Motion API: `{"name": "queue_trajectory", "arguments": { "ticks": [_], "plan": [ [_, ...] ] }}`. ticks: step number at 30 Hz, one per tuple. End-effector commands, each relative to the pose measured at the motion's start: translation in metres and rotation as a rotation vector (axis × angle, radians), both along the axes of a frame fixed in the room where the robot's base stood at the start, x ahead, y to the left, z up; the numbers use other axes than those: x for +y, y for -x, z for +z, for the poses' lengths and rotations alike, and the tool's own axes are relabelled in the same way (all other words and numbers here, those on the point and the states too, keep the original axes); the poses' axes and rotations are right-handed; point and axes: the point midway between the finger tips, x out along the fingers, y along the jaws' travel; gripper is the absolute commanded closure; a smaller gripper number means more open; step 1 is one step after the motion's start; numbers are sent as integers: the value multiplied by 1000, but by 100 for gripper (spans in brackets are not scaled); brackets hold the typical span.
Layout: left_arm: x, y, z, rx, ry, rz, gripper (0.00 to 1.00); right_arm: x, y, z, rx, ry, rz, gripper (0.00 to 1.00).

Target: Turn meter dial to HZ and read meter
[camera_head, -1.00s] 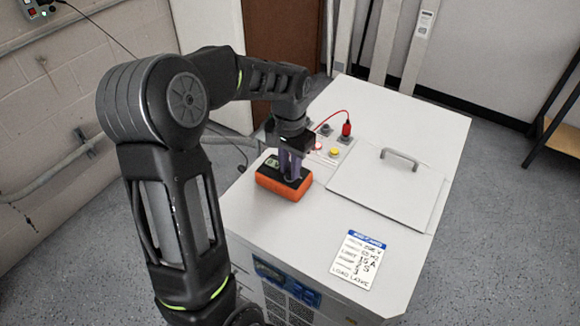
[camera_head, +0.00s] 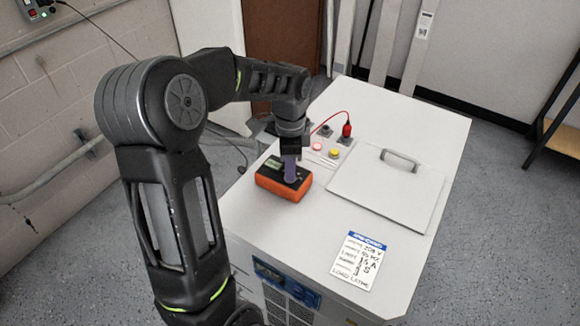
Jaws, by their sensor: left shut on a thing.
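The orange and black meter (camera_head: 268,186) lies on the white cabinet top, near its left edge. Its small greenish display (camera_head: 273,164) shows at the back left of its face, too small to read. My left gripper (camera_head: 291,177) points down onto the meter's face, with its purple-grey fingers turned nearly edge-on to the camera. It is shut on the meter's dial, which the fingers hide, so I cannot tell the dial's setting. My right gripper is not in view.
A lid with a handle (camera_head: 399,160) lies to the right. A label card (camera_head: 359,261) lies in front. The cabinet top between is clear.

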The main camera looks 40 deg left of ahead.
Motion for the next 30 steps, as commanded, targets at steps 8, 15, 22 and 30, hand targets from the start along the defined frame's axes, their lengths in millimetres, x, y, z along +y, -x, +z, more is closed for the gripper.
{"name": "queue_trajectory", "arguments": {
  "ticks": [8, 15, 22, 30],
  "plan": [
    [0, 0, 1, -1, -1, -72, 100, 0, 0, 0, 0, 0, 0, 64],
    [0, 0, 0, -1, -1, -78, 100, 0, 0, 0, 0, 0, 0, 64],
    [0, 0, 0, 0, 0, -77, 73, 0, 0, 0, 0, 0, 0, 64],
    [0, 0, 0, 0, 0, -76, 57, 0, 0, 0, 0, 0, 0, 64]
  ]
}}
